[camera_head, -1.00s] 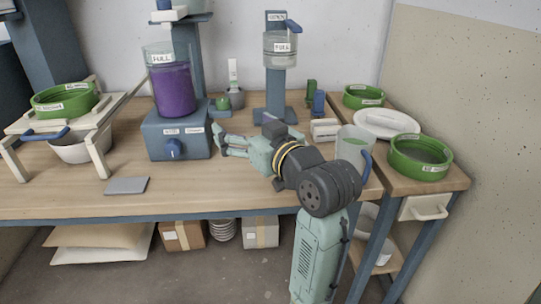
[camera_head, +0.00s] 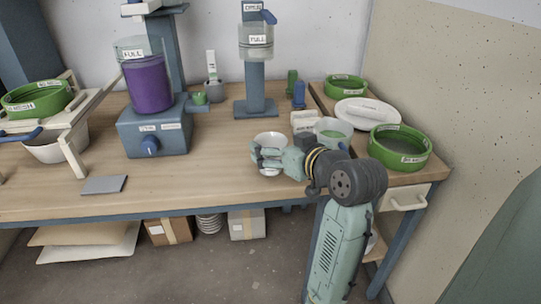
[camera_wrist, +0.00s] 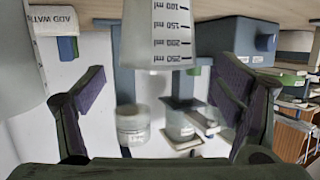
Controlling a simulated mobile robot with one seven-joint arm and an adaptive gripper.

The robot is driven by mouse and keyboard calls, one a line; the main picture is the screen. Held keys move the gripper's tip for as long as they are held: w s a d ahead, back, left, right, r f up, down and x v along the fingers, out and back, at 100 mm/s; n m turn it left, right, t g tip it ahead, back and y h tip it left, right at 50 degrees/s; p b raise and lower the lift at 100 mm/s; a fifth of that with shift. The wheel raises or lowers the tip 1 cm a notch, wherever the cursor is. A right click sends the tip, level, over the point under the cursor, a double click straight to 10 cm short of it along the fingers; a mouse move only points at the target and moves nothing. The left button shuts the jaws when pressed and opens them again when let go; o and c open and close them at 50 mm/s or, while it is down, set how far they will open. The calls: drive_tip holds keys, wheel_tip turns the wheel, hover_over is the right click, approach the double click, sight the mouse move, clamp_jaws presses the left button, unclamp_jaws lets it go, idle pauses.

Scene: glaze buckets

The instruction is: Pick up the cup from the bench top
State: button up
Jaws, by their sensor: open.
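The cup (camera_head: 270,138) is a pale, round vessel standing on the bench top (camera_head: 215,185), right of the blue-grey box. In the wrist view, which looks upside down, the cup (camera_wrist: 158,45) shows millilitre marks and lies ahead, between the finger lines. My gripper (camera_head: 264,158) is at the cup's near side in the head view and hides part of it. In the wrist view my gripper (camera_wrist: 160,105) is open, with a finger on each side and nothing between the pads. I cannot tell whether a finger touches the cup.
A blue-grey box (camera_head: 155,135) carries a purple-filled bucket (camera_head: 147,85) to the left. A stand (camera_head: 255,90) rises behind. Free bench lies at front left.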

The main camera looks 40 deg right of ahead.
sight(264, 138)
drive_tip(key=shift+p+x, duration=0.3)
drive_tip(key=shift+x, duration=1.7)
drive_tip(key=shift+s+d+f, duration=0.1)
drive_tip(key=shift+f, duration=0.05)
drive_tip(key=shift+c, duration=0.4)
drive_tip(key=c, duration=1)
